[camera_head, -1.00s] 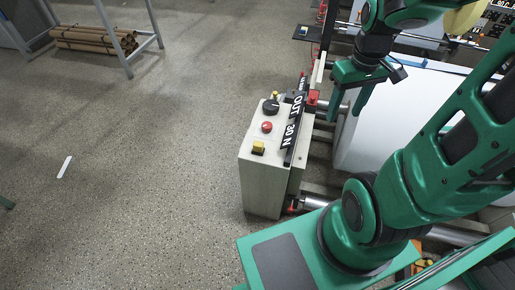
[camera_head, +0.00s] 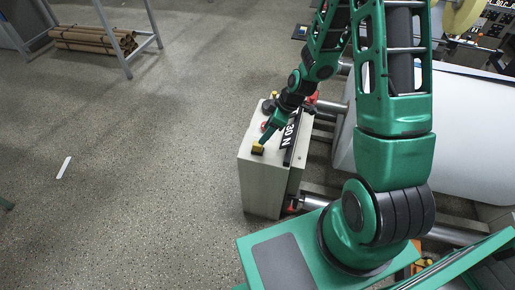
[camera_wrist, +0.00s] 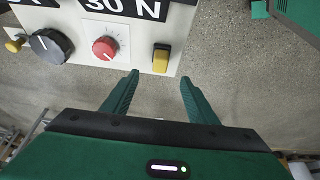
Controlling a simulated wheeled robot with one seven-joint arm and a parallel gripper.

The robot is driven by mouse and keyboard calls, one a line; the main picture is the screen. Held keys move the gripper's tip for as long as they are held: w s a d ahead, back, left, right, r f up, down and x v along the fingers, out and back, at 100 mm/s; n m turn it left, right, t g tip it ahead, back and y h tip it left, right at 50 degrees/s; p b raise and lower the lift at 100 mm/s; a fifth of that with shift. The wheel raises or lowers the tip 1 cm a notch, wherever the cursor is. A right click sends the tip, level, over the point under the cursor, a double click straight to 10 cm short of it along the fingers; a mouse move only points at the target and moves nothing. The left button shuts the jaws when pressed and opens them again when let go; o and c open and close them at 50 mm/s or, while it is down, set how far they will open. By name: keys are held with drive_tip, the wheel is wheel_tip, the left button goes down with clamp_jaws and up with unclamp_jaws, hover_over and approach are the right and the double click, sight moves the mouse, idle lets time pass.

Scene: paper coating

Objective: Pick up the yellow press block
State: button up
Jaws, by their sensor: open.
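The yellow press block (camera_head: 257,148) sits on the top panel of a light grey control box (camera_head: 262,180), near its front corner. In the wrist view the yellow block (camera_wrist: 161,59) stands on the white panel, just beyond my fingertips and between their lines. My gripper (camera_wrist: 158,80) is open and empty, with its two green fingers spread apart. In the head view my gripper (camera_head: 265,138) is right above the block, and its fingers partly hide the panel. I cannot tell from these views whether the fingers touch anything.
A red knob (camera_wrist: 104,48) and a larger black knob (camera_wrist: 50,46) stand beside the block on the panel. A black label plate (camera_head: 289,138) reading "30 N" runs along the box. A large white roll (camera_head: 470,120) lies to the right. The floor at left is open.

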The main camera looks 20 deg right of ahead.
sight(258, 145)
drive_tip(key=x, duration=0.5)
drive_tip(key=shift+d+x, duration=0.1)
drive_tip(key=shift+x, duration=1.3)
drive_tip(key=shift+d+x, duration=0.15)
drive_tip(key=shift+x, duration=1.3)
drive_tip(key=shift+s+f, duration=0.1)
drive_tip(key=shift+s, duration=0.1)
drive_tip(key=shift+c, duration=0.3)
drive_tip(key=c, duration=1.1)
drive_tip(key=shift+c, duration=0.2)
drive_tip(key=shift+r, duration=0.2)
